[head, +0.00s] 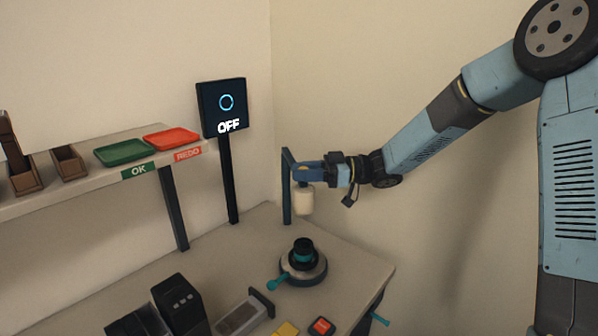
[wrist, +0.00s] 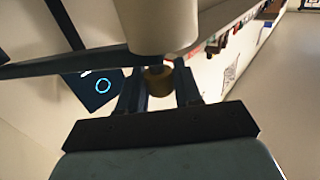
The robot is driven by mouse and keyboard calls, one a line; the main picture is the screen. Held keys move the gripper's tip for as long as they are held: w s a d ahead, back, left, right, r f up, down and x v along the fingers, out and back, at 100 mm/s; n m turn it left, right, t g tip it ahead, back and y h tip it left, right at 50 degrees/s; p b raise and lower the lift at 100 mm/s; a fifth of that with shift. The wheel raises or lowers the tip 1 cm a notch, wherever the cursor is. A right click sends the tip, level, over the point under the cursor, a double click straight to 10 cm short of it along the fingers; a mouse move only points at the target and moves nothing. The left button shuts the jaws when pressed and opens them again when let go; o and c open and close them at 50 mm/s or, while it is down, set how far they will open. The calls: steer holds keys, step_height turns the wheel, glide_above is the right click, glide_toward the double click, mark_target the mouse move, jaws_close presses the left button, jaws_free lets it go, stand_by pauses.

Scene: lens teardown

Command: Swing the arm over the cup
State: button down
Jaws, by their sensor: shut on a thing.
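A dark teal post (head: 287,190) stands at the back of the bench, and its swing arm runs from its top toward my gripper. In the wrist view a dark bar (wrist: 60,63), likely this arm, runs in from the left. A pale cylinder (head: 303,201) hangs below my gripper; it fills the upper middle of the wrist view (wrist: 155,25). My gripper (head: 305,173) is shut on a small brownish knob (wrist: 157,82) between its fingers. A round device (head: 303,264) with a black top and teal handle, possibly the cup, sits below on the bench, clear of the cylinder.
A black screen (head: 222,108) reading OFF stands on a pole at the left. A shelf holds a green OK tray (head: 124,152) and a red REDO tray (head: 171,139). Dark boxes (head: 178,305) and a red button (head: 321,326) are near the bench front. Walls stand close behind.

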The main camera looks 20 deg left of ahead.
steer(key=shift+w+d+r, duration=0.15)
steer(key=shift+w, duration=0.25)
steer(key=c, duration=1)
jaws_free()
steer(key=shift+w+d, duration=0.1)
steer(key=shift+o, duration=0.5)
steer(key=shift+s, duration=0.2)
steer(key=v, duration=0.7)
steer(key=shift+d, duration=0.2)
steer(key=shift+f, duration=0.2)
